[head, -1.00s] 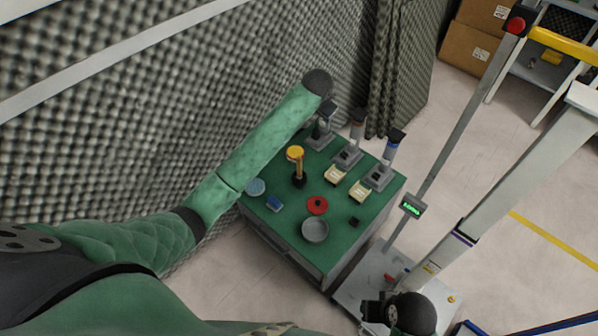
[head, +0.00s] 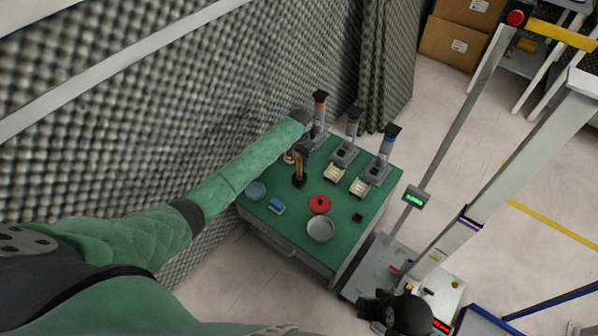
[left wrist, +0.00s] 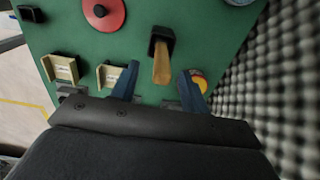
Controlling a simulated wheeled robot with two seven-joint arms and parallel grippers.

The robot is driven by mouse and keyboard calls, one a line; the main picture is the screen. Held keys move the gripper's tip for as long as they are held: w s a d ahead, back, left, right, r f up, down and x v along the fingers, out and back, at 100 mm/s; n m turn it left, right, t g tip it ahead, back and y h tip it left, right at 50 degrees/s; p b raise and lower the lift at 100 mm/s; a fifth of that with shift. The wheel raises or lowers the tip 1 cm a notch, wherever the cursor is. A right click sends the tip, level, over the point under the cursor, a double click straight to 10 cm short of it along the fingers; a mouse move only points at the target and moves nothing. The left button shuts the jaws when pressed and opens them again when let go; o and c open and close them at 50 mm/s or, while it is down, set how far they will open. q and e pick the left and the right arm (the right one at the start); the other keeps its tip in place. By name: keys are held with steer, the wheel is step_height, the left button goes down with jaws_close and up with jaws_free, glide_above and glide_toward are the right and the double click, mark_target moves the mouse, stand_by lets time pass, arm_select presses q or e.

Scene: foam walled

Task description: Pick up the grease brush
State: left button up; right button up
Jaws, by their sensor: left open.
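The grease brush (head: 299,172) stands on the green table top with its dark head down and its wooden handle up. In the left wrist view the brush's handle (left wrist: 162,68) shows between the two blue fingertips, with its black head beyond. My left gripper (head: 304,150) is over the table at the brush's upper end, open and empty; I cannot tell whether it touches the handle. In the left wrist view the open left gripper (left wrist: 159,72) has a finger on each side of the handle. My right gripper (head: 372,306) is dark and small at the bottom, away from the table.
A yellow-topped round tin (left wrist: 198,80) is close beside the right finger. The table (head: 345,225) also holds a red disc (head: 319,204), a grey dish (head: 320,229), a blue box (head: 276,206) and several grey stands (head: 375,174). The foam wall (head: 200,120) lies close left.

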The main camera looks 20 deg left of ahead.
mark_target(299, 165)
arm_select(q)
step_height(299, 165, down, 5)
steer(key=shift+a+r, duration=0.1)
steer(key=shift+a, duration=0.05)
jaws_close()
